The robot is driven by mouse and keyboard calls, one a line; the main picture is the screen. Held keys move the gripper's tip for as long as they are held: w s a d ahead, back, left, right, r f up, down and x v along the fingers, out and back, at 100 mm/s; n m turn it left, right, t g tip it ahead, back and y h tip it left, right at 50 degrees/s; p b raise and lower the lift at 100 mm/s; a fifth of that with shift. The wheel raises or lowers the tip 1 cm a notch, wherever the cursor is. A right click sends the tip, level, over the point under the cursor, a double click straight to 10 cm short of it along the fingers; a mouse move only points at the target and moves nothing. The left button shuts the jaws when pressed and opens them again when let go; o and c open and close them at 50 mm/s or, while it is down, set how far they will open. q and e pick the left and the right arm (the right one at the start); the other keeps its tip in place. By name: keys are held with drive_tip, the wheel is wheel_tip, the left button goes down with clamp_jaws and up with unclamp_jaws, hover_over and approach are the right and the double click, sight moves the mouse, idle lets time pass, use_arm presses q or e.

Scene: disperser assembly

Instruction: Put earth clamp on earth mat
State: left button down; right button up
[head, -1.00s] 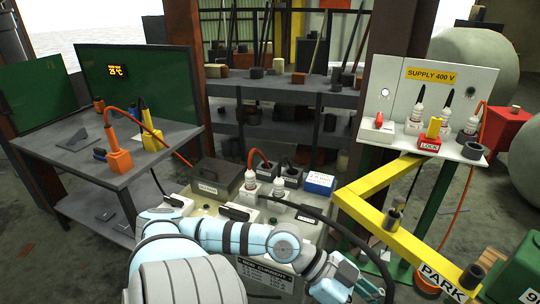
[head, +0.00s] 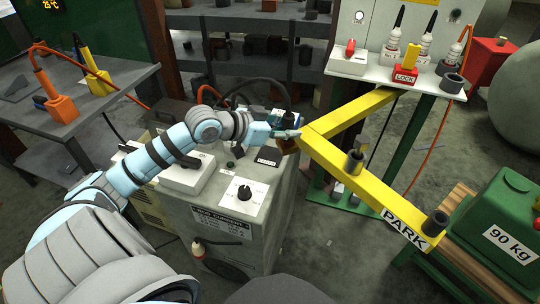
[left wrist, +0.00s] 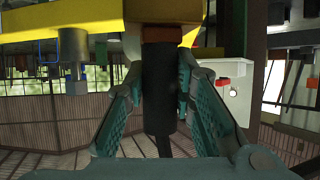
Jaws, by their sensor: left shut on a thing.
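My left gripper (head: 291,136) is at the left corner of the yellow PARK frame (head: 350,170), above the right side of the grey machine. In the left wrist view its fingers (left wrist: 160,105) are shut around a black cylinder (left wrist: 159,85) with an orange-red collar at one end. In the head view the held part is mostly hidden, so I cannot tell whether it is the earth clamp. It appears close to the yellow beam (left wrist: 60,20); contact is unclear. I cannot identify an earth mat. My right gripper is not in view.
The grey machine (head: 225,215) has a knob panel and black cables. An orange plug (head: 62,108) and a yellow plug (head: 95,80) stand on the left table. The supply shelf (head: 400,75) and green 90 kg block (head: 505,225) are on the right.

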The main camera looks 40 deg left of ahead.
use_arm(q)
drive_tip(key=w+a+r+n+t+y+b, duration=0.1)
drive_tip(key=w+a+r+n+y, duration=0.2)
drive_tip(key=a, duration=0.2)
drive_tip(key=w+a+r+n+y+b, duration=0.1)
drive_tip(key=w+a+r+n+y, duration=0.15)
drive_tip(key=a, duration=0.25)
drive_tip(key=shift+n+y, duration=0.25)
drive_tip(key=shift+y, duration=0.3)
drive_tip(key=f+b, duration=0.2)
drive_tip(key=f, duration=0.4)
drive_tip(key=f+b, duration=0.2)
drive_tip(key=f, duration=0.5)
drive_tip(key=f+b, duration=0.2)
drive_tip(key=f, duration=0.5)
drive_tip(key=shift+w+a, duration=0.25)
drive_tip(key=shift+w, duration=0.15)
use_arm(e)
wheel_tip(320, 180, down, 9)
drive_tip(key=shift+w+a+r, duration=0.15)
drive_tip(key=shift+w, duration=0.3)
use_arm(q)
drive_tip(key=c, duration=1.4)
unclamp_jaws()
drive_tip(key=shift+o, duration=0.2)
drive_tip(key=p+v, duration=0.5)
drive_tip(key=v, duration=0.7)
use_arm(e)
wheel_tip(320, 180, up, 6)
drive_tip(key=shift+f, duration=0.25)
